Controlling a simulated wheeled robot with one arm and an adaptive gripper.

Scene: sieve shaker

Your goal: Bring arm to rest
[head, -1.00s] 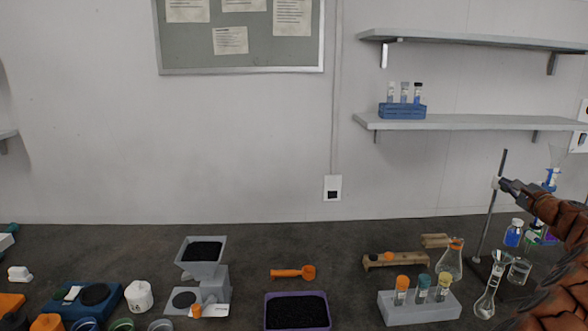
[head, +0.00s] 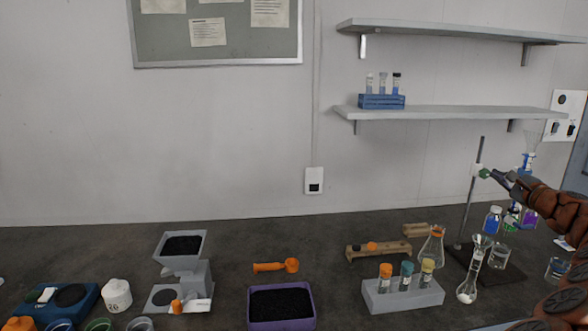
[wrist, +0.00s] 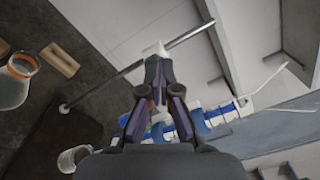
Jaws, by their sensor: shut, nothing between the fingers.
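My gripper (head: 490,175) is at the right of the head view, raised above the bench at the end of my brown-sleeved arm. It points left toward the upright metal rod of a stand (head: 468,205). In the wrist view my gripper (wrist: 158,62) has its fingers together with nothing held. The stand's rod (wrist: 195,32) runs diagonally behind the fingertips there, with a white clamp piece just beyond them. I cannot tell whether the fingertips touch it.
Glassware stands on the right, with an orange-collared flask (head: 431,248) and a grey tube rack (head: 402,296). A purple tray (head: 282,325) of black grains, an orange scoop (head: 276,266) and a grey hopper device (head: 182,265) are further left. Shelves (head: 445,112) hang behind.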

